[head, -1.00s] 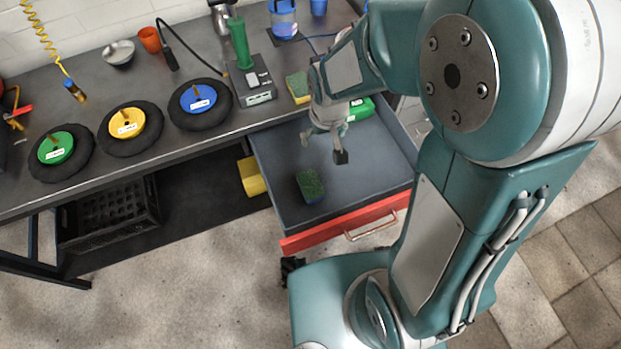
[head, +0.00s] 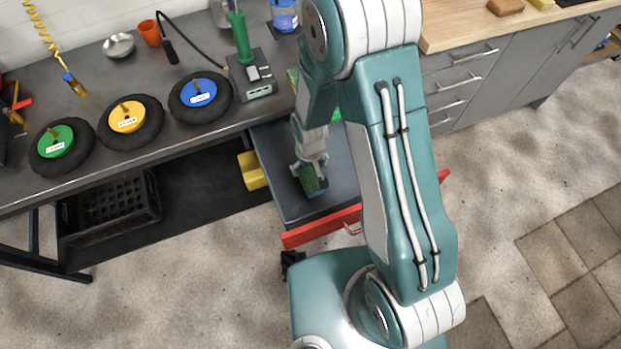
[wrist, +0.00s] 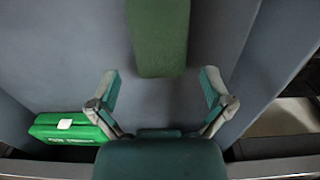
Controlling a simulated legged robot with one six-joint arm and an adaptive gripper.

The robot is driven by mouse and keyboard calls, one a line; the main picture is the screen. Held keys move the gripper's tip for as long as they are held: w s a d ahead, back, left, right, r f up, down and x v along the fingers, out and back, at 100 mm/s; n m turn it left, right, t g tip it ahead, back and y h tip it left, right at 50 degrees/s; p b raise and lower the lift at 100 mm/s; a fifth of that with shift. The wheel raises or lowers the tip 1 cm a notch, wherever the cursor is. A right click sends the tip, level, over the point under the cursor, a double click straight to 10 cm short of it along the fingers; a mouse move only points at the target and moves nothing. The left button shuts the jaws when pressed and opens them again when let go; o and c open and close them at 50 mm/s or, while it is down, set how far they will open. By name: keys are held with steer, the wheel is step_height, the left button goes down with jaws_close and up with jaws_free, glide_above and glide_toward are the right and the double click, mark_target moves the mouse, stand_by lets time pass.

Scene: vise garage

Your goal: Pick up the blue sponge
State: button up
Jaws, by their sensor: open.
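The blue sponge (head: 314,187) lies in the open drawer, with a green scouring top and a blue side showing low down. My gripper (head: 310,163) is over the drawer, right at the sponge, and covers part of it in the head view. In the wrist view the sponge's green top (wrist: 158,38) is at the upper middle, beyond the fingertips. My gripper (wrist: 160,88) is open there, its two fingers spread wider than the sponge, with nothing between them. Whether a finger touches the sponge cannot be told.
The drawer has a red front (head: 322,226) and grey walls. A green case (wrist: 70,128) lies in it, left of my gripper in the wrist view. A second sponge (head: 292,78) on the workbench is partly hidden by my arm. A yellow object (head: 252,171) sits left of the drawer.

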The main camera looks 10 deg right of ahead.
mark_target(309, 174)
step_height(309, 174, down, 5)
steer(key=shift+w+a+r, duration=0.1)
steer(key=shift+w, duration=0.05)
steer(key=c, duration=0.5)
